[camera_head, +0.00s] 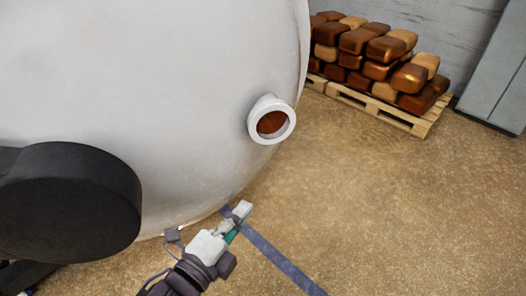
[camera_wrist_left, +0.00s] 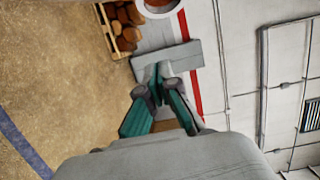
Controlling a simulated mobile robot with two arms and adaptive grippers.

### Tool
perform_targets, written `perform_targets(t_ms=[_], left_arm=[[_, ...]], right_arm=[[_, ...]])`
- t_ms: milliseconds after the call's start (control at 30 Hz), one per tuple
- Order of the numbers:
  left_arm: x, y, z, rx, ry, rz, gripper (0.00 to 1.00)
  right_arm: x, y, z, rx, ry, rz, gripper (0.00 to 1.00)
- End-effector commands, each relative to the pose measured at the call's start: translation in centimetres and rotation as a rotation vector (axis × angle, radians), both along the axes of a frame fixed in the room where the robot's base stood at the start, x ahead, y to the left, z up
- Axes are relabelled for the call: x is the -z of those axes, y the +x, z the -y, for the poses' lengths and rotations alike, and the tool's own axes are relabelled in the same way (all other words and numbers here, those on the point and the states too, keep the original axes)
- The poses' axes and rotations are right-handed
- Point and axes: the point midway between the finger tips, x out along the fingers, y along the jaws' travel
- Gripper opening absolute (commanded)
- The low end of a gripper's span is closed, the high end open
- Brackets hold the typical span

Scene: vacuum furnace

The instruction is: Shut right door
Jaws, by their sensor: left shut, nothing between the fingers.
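A large white rounded shell (camera_head: 180,90), which looks like the furnace's right door, fills the left and middle of the head view. It carries a white ringed port (camera_head: 271,120) with a rust-brown inside. The port's ring also shows at the top of the left wrist view (camera_wrist_left: 160,9). My left gripper (camera_head: 240,211) is by the shell's lower edge, shut and empty; I cannot tell whether it touches the shell. Its teal fingers come together in the left wrist view (camera_wrist_left: 163,74). The shell's hinge and frame are out of view. My right gripper is not in view.
A thick black round part (camera_head: 70,200) stands before the shell at left. Wooden pallets (camera_head: 390,116) with brown and tan sacks stand at the back, beside a grey cabinet (camera_head: 497,75). A blue line (camera_head: 283,262) crosses the floor. The brown floor (camera_head: 400,210) at right is clear.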

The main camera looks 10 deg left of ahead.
Motion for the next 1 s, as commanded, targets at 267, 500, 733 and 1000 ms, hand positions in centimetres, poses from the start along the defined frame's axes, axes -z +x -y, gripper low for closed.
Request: perform_targets(t_ms=[267,500,733,1000], left_arm=[[-1.4,2.7,1.2,0.002,0.004,0.020,0.00],[-1.5,7.6,3.2,0.002,0.002,0.019,0.00],[-1.4,11.2,2.9,0.002,0.005,0.018,0.00],[-1.0,12.7,2.3,0.003,0.004,0.018,0.00]], right_arm=[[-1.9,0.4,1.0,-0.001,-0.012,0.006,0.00],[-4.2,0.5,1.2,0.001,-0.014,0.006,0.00],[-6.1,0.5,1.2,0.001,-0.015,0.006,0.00],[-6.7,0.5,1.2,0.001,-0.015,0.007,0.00]])
